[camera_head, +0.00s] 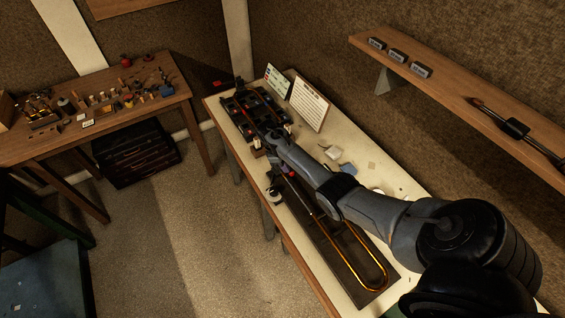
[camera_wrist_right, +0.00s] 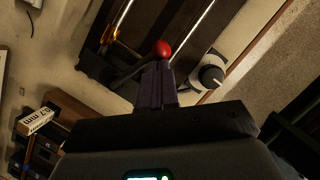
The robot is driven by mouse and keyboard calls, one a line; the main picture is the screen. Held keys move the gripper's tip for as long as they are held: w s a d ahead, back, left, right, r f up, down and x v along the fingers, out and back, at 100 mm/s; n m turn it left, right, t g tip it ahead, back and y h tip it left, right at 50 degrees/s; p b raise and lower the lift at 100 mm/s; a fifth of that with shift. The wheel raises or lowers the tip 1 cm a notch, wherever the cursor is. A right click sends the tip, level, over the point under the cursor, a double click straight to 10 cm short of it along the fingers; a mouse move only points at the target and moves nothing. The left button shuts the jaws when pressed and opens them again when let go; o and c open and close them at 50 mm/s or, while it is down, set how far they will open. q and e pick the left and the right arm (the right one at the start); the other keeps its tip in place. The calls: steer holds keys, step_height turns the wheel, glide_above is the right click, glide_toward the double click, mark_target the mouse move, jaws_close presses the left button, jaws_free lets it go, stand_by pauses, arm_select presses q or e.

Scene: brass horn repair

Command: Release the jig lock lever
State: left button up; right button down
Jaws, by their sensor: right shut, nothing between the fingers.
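The jig lock lever is a dark arm with a red ball knob (camera_wrist_right: 163,48) in the right wrist view. The knob lies just beyond my right gripper's fingertips (camera_wrist_right: 157,70); whether they touch I cannot tell. The fingers are shut with nothing between them. In the head view the red knob (camera_head: 284,169) shows small beside my right gripper (camera_head: 279,155), over the bench. The dark jig board (camera_head: 378,292) carries a long brass and silver slide (camera_head: 372,262), partly covered by my right arm. My left gripper is not in view.
A white dial gauge or knob unit (camera_wrist_right: 210,76) stands beside the board. A dark tray (camera_head: 252,112) and upright cards (camera_head: 309,103) sit at the bench's far end. A wall shelf (camera_head: 455,92) hangs at right. A cluttered wooden table (camera_head: 150,107) stands left, with open floor between.

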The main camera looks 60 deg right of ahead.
steer(key=shift+s, duration=0.2)
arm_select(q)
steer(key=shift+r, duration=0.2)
arm_select(e)
steer(key=shift+f, duration=0.1)
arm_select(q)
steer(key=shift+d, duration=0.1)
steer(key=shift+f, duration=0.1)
arm_select(e)
steer(key=shift+w, duration=0.1)
